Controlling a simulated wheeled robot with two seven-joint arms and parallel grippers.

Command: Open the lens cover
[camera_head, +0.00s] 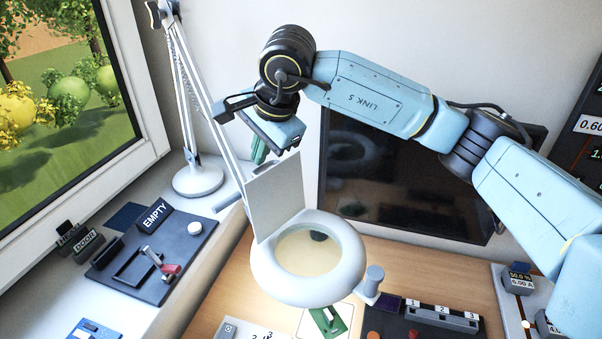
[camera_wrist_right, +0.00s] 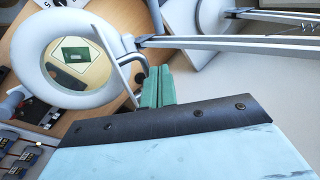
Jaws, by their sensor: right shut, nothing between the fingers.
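The magnifier lamp has a white ring head (camera_head: 265,270) around a round, clear lens (camera_head: 308,250). The lens cover (camera_head: 275,197) is a flat pale grey plate standing upright at the ring's far left edge, so the lens is uncovered. My right gripper (camera_head: 258,152) is behind and above the cover, its green fingers partly hidden by the plate. In the right wrist view its fingers (camera_wrist_right: 157,88) are pressed together and empty, beside the cover (camera_wrist_right: 122,68), which shows nearly edge-on. I cannot tell whether they touch it. My left gripper is out of view.
The lamp's jointed arm (camera_head: 200,85) rises from a round base (camera_head: 198,178) on the sill, close to my right gripper. A dark screen (camera_head: 400,190) stands behind. A dark tray (camera_head: 155,255) lies left; a green board (camera_head: 328,320) lies below the lens.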

